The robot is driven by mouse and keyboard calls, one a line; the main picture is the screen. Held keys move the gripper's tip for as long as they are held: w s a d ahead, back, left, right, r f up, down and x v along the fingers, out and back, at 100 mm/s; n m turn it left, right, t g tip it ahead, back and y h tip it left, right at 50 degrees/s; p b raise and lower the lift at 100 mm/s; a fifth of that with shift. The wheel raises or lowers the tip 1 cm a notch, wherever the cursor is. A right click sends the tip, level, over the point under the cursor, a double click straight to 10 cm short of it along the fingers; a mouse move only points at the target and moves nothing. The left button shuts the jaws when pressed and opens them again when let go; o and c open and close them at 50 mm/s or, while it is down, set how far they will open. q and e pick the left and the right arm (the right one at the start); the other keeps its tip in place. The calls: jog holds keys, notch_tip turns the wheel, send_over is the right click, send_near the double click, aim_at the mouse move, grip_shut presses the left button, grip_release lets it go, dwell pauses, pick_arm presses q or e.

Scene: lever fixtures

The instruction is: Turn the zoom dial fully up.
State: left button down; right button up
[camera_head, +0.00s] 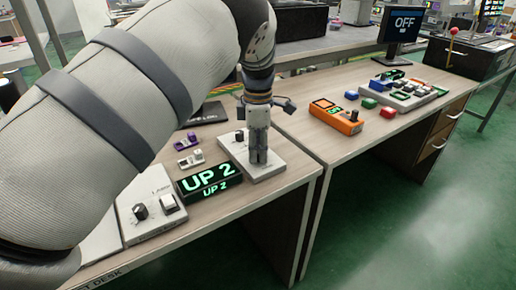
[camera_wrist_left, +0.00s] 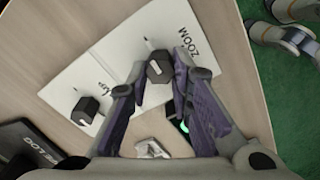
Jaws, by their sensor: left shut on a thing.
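The zoom dial (camera_wrist_left: 160,70) is a dark faceted knob beside the printed word ZOOM on a white panel (camera_wrist_left: 105,58). My left gripper (camera_wrist_left: 159,68) has a purple-padded finger on each side of the dial and is shut on it. In the head view the left gripper (camera_head: 258,158) points straight down onto the panel (camera_head: 270,172) and hides the dial. A second dark knob (camera_wrist_left: 85,110) sits on the same panel, outside the fingers; it also shows in the head view (camera_head: 241,136). My right gripper is not in view.
A black display (camera_head: 208,181) reading "UP 2" stands in front of the panel. Another panel (camera_head: 150,212) with a knob and white switch lies at left.

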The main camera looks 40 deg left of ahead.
pick_arm(q)
jog(key=m, duration=0.3)
jog(key=shift+w+m, duration=0.1)
jog(key=shift+m, duration=0.3)
jog(key=m, duration=0.4)
jog(key=shift+w+m, duration=0.1)
jog(key=shift+m, duration=0.2)
jog(key=m, duration=0.4)
jog(key=shift+m+p, duration=0.3)
jog(key=m, duration=0.4)
jog(key=shift+w, duration=0.15)
jog(key=m, duration=0.5)
jog(key=shift+d, duration=0.15)
jog(key=m, duration=0.4)
jog(key=shift+d+f+m, duration=0.1)
jog(key=shift+m, duration=0.2)
jog(key=m, duration=0.4)
jog(key=shift+d, duration=0.1)
jog(key=shift+d+m, duration=0.1)
jog(key=shift+m, duration=2.3)
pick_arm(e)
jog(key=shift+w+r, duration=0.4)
